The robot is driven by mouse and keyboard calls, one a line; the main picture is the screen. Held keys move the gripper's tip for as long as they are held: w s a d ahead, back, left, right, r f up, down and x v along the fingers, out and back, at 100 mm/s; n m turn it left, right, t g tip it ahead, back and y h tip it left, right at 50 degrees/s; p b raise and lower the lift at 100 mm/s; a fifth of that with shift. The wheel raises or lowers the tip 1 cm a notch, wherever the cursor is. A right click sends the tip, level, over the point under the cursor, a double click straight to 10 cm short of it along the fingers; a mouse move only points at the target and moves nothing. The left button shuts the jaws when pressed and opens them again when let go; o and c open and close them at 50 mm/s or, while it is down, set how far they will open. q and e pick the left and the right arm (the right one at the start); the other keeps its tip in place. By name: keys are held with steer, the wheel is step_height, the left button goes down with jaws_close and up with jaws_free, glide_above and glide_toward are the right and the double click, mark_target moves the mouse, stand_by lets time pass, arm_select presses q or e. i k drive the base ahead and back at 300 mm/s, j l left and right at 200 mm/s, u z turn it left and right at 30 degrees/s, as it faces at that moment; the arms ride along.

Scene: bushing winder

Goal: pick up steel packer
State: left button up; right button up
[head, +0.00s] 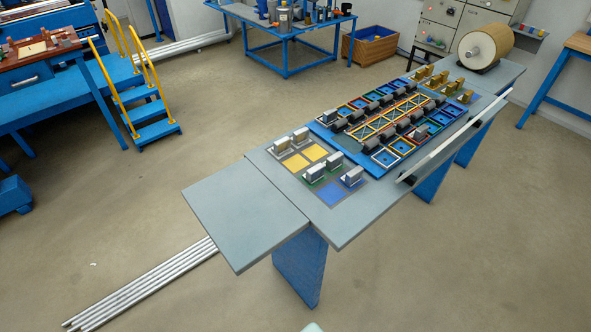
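I cannot single out one steel packer from this distance. Several small grey metal blocks that could be steel packers stand on the near half of the long grey table (225,205). Two grey blocks (281,146) are at the left beside yellow squares (295,162). Others are a block on a green base (314,173), another grey block (335,161) and a block on a blue base (351,177) near an empty blue square (334,194). Neither of my grippers shows in the head view.
A blue tray (373,163) with coloured square frames and dark rollers lies farther along the table. Brass-coloured pieces (465,97) and a large drum (485,46) are beyond. A long pale bar (445,150) runs along the right edge. Metal rods (150,285) lie on the floor.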

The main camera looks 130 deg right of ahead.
mark_target(353, 176)
steer(key=u, duration=3.55)
